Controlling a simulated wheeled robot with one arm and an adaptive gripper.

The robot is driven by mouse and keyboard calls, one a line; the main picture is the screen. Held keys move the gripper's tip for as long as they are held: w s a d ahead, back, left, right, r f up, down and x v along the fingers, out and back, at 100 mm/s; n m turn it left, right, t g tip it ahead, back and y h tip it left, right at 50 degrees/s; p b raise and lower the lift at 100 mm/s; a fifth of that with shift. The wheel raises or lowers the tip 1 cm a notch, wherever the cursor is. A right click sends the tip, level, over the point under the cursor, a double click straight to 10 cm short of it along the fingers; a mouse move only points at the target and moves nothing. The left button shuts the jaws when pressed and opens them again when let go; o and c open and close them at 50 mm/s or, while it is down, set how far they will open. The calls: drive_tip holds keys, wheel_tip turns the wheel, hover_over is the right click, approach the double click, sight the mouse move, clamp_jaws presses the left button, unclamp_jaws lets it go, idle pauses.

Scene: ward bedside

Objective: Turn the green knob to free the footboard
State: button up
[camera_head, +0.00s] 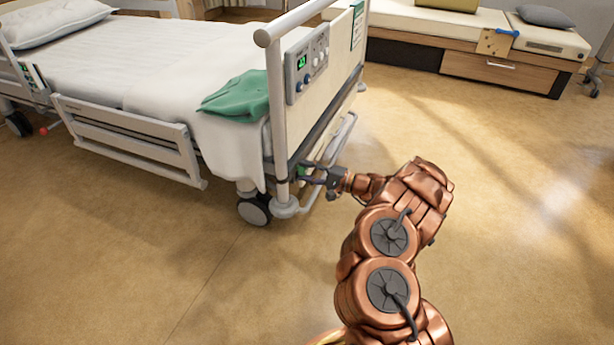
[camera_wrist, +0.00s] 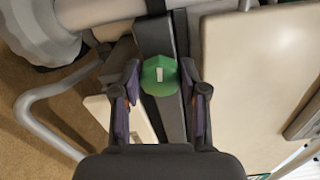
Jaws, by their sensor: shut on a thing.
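The green knob (camera_wrist: 160,76) is a faceted piece with a small white mark on its face, on a dark bar at the bed's foot end. In the wrist view it lies between the two fingers of my gripper (camera_wrist: 161,82), which is shut on it. In the head view my gripper (camera_head: 312,174) reaches the lower corner of the footboard (camera_head: 325,75), and the knob is mostly hidden there. The footboard stands upright at the bed's end.
The bed frame's grey tube (camera_head: 279,130) and a castor (camera_head: 254,210) are close to my gripper. A bent rail (camera_wrist: 40,110) runs beside it. A green cloth (camera_head: 238,95) hangs over the mattress corner. A low bench (camera_head: 470,45) stands behind; the floor at right is clear.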

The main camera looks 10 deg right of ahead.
drive_tip(key=shift+a+f+n+b, duration=0.1)
drive_tip(key=shift+n+b, duration=0.2)
drive_tip(key=shift+n, duration=0.5)
drive_tip(key=o, duration=1.1)
drive_tip(key=v, duration=1.2)
